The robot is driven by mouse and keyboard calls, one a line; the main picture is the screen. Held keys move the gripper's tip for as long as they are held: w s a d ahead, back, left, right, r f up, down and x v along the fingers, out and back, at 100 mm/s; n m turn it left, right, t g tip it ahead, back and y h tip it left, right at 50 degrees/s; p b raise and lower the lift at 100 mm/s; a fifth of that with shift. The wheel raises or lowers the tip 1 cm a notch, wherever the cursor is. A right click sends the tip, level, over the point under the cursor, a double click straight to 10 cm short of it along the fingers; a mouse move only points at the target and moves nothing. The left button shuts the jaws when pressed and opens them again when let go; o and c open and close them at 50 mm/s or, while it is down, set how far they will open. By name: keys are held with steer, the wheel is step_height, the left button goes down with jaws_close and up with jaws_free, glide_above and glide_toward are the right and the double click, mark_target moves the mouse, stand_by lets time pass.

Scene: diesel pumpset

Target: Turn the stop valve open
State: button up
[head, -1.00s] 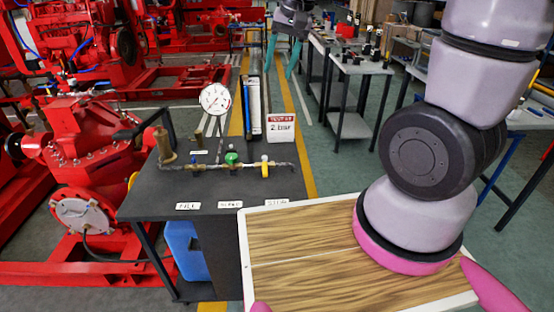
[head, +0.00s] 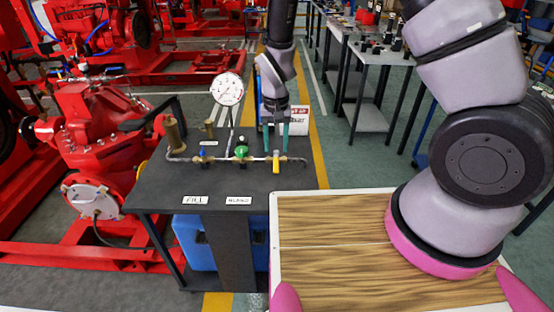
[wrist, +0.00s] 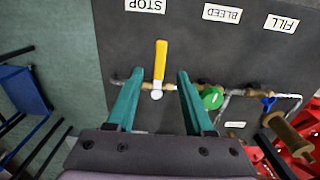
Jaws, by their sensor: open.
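The stop valve has a yellow lever (head: 276,161) at the right end of the brass pipe run on the dark bench. In the wrist view the yellow lever (wrist: 160,62) lies across the pipe and points toward the STOP label (wrist: 146,5). My gripper (head: 276,150) is over the valve with its teal fingers pointing down. In the wrist view my gripper (wrist: 158,75) is open and empty, one finger on each side of the lever. Neither finger visibly touches it. The fingers partly cover the pipe.
The green bleed valve (head: 241,151) and blue fill valve (head: 203,153) sit on the same pipe, left of the stop valve. A gauge (head: 228,89) stands behind them. A sign (head: 299,120) is partly hidden by my gripper. A wood-topped board (head: 330,265) lies in front.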

mark_target(276, 163)
step_height(276, 163, down, 6)
steer(key=shift+f, duration=0.1)
jaws_close()
stand_by(1.6)
